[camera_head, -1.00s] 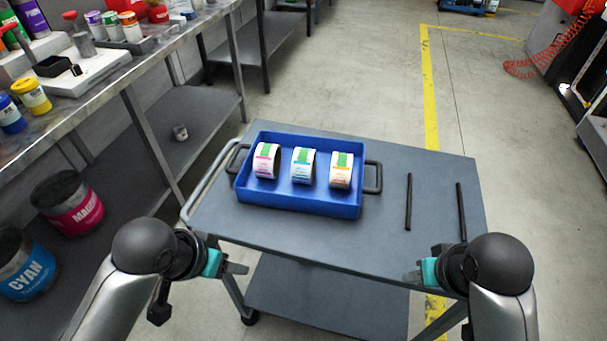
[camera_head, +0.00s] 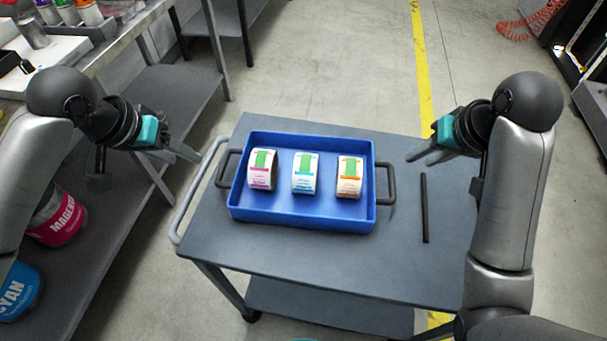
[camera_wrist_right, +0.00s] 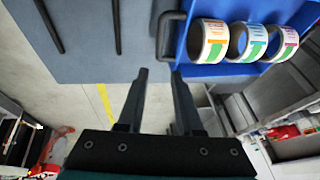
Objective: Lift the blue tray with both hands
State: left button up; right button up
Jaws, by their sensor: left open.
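The blue tray (camera_head: 300,213) sits flat on the grey cart top, with a dark handle at each end. It holds three label rolls: pink-labelled (camera_head: 262,169), blue-labelled (camera_head: 305,173) and orange-labelled (camera_head: 349,177). My left gripper (camera_head: 183,156) is open and empty, left of the left handle (camera_head: 228,167) and apart from it. My right gripper (camera_head: 418,157) is open and empty, to the right of the right handle (camera_head: 387,184) and apart from it. In the right wrist view the two fingers (camera_wrist_right: 157,78) are spread, with the right handle (camera_wrist_right: 165,38) just beyond them.
The grey cart (camera_head: 310,257) has a pale push rail (camera_head: 196,198) on its left side. A black rod (camera_head: 424,208) lies on the cart, right of the tray. A workbench (camera_head: 121,39) with containers stands at the left. A magenta tub (camera_head: 60,222) is on its lower shelf.

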aim_at(218, 176)
pick_arm(q)
jog(key=x, duration=1.5)
jog(key=shift+f, duration=0.15)
pick_arm(e)
jog(key=x, duration=1.5)
jog(key=shift+f, duration=0.15)
pick_arm(q)
jog(key=c, duration=0.6)
pick_arm(e)
grip_shut()
pick_arm(q)
grip_shut()
